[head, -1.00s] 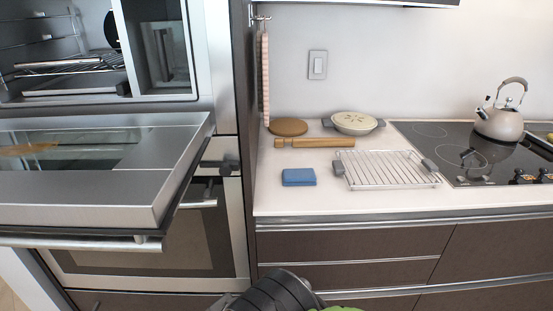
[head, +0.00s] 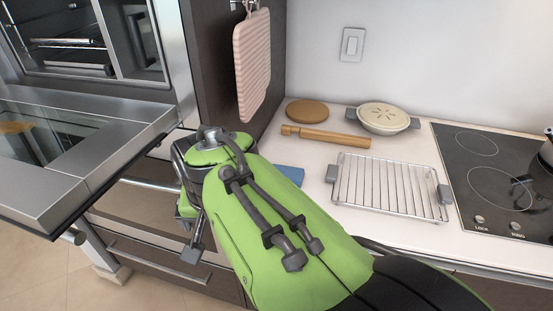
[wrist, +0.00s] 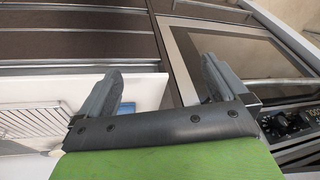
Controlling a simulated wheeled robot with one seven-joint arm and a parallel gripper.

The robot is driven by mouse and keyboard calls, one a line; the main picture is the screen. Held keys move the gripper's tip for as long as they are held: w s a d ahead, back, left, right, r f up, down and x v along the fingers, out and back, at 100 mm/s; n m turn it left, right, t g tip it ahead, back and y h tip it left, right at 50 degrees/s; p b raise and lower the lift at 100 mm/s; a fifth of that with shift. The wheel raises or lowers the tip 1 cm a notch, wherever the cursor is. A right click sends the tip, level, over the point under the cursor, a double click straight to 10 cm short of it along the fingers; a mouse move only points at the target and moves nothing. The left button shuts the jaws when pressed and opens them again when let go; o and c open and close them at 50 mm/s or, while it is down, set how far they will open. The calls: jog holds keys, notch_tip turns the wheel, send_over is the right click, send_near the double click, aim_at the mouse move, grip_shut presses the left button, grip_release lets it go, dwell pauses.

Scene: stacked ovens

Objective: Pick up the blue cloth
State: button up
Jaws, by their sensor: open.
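The blue cloth (head: 290,175) lies on the white counter in the head view. My green arm covers much of it, and only a strip shows beside the arm. My gripper (wrist: 160,88) is open in the wrist view, with its two grey fingers apart and nothing between them. In the head view, the gripper end is left of the cloth, apart from it, near the drawer fronts, and its fingers are only partly visible.
The open oven door (head: 70,160) juts out at the left. On the counter are a wire rack (head: 385,188), a rolling pin (head: 325,136), a round wooden board (head: 307,110) and a lidded dish (head: 384,117). A pink striped cloth (head: 252,65) hangs on the cabinet side. The cooktop (head: 490,170) is at right.

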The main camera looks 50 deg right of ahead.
jog(key=w+d+r+m+g+p, duration=0.1)
jog(key=w+d+r+m+p, duration=0.1)
jog(key=d+m+p, duration=0.15)
jog(key=w+d+r+m+p, duration=0.2)
jog(key=d+m, duration=0.1)
jog(key=d, duration=0.2)
jog(key=r+m+t+y+p, duration=0.25)
jog(key=m+p, duration=0.75)
jog(key=m, duration=0.5)
send_over(286, 172)
jog(key=s+d, duration=0.3)
jog(key=s, duration=0.3)
jog(key=f, duration=0.1)
jog(key=shift+g+y, duration=0.25)
jog(key=shift+y, duration=0.2)
jog(key=b+x, duration=0.3)
jog(key=x, duration=1.3)
jog(key=shift+w+a, duration=0.1)
jog(key=shift+c, duration=0.3)
